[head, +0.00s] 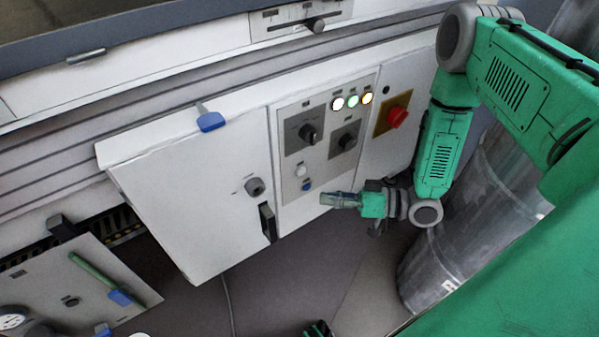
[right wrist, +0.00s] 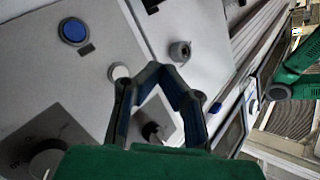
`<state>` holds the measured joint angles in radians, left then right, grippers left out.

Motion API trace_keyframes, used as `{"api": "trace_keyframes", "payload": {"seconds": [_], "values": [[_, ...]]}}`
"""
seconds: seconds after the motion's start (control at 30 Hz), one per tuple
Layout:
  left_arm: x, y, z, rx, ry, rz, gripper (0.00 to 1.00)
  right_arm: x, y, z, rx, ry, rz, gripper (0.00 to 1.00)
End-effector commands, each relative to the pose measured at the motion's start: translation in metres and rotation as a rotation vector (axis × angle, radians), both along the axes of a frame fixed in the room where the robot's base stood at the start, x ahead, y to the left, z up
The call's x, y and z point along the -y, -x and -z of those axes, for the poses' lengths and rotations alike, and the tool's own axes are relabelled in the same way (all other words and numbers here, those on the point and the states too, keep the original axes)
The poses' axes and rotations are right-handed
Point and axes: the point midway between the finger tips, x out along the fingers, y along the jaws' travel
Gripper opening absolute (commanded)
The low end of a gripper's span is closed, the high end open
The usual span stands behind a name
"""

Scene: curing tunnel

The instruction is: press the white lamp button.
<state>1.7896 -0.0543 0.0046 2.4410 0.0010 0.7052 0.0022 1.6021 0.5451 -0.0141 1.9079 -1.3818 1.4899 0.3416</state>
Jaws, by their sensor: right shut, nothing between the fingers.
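The white button (head: 301,171) is on the grey control panel, just above a blue button (head: 307,187). In the right wrist view the white button (right wrist: 119,72) shows beside a gripper finger, with the blue button (right wrist: 74,31) up and left of it. A lit white round lamp (head: 338,103) sits higher on the panel, beside a green and a yellow one. My right gripper (head: 326,199) is shut and empty, with its tips close to the blue button in the picture, below and right of the white one. Contact cannot be told.
Two black knobs (head: 308,134) (head: 346,142) sit above the buttons. A red stop button (head: 397,116) is on a yellow plate to the right. A cabinet door with a lock (head: 255,186) and black handle (head: 268,221) is left of the panel. A metal drum (head: 470,230) stands right.

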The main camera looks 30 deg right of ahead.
Motion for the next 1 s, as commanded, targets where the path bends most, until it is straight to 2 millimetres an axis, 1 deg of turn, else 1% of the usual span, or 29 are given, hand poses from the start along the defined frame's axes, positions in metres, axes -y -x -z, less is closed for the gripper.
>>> {"api": "trace_keyframes", "payload": {"seconds": [0.03,0.2,0.4,0.6,1.0], "values": [[0.0,0.0,0.005,0.0,0.0,0.0,0.4,-0.001,-0.009,0.001,0.005,0.0,-0.001,0.0],[0.0,0.0,0.013,0.0,0.0,0.0,0.4,-0.005,-0.033,0.001,0.005,0.004,-0.001,0.0],[0.0,0.0,0.018,0.0,0.0,0.0,0.4,-0.006,-0.054,0.0,0.001,0.005,0.0,0.0],[0.0,0.0,0.019,0.0,0.0,0.0,0.4,-0.006,-0.063,0.0,-0.001,0.001,0.002,0.0],[0.0,0.0,0.019,0.0,0.0,0.0,0.4,-0.007,-0.064,-0.001,0.0,0.002,0.001,0.0]]}}
